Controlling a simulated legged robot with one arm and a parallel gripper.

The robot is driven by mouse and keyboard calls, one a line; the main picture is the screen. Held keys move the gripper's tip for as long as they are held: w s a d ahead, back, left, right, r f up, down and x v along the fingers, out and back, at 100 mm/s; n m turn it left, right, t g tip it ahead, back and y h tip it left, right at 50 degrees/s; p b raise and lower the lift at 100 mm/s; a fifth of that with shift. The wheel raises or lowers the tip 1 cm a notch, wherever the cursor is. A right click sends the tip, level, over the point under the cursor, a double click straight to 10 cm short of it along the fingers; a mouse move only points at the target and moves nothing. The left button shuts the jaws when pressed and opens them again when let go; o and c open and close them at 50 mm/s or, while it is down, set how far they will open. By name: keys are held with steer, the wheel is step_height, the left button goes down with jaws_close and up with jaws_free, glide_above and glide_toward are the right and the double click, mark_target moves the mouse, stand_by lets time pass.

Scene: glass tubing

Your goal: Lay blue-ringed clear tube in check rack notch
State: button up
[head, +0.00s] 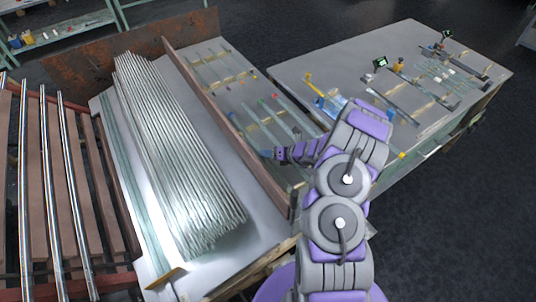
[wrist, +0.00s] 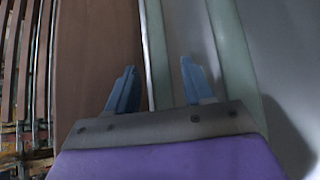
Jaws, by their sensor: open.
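My gripper (head: 268,154) is low over the middle bench, beside the long brown rail; it also shows in the wrist view (wrist: 160,88). Its two blue fingers are apart. A thin pale edge or tube (wrist: 156,50) runs lengthwise in the gap between them, next to the brown rail (wrist: 100,55). Greenish glass-like strips (wrist: 233,50) lie to its right. I see no blue ring, so I cannot tell which piece is the blue-ringed tube. Notched racks with clear tubes (head: 440,72) stand on the right bench; which is the check rack is unclear.
A large bundle of glass tubes (head: 175,150) lies on the left bench, behind the brown rail (head: 225,125). A red-brown slatted rack (head: 70,190) with long tubes stands at far left. Small devices (head: 381,63) stand on the right bench. Dark floor is clear at right.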

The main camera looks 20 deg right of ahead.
steer(key=a+p+v, duration=0.1)
steer(key=p+v, duration=0.1)
steer(key=v, duration=0.9)
steer(key=shift+s+d+r+p, duration=0.15)
steer(key=shift+s+r+p, duration=0.1)
steer(key=shift+r+p, duration=0.15)
steer(key=shift+d, duration=0.1)
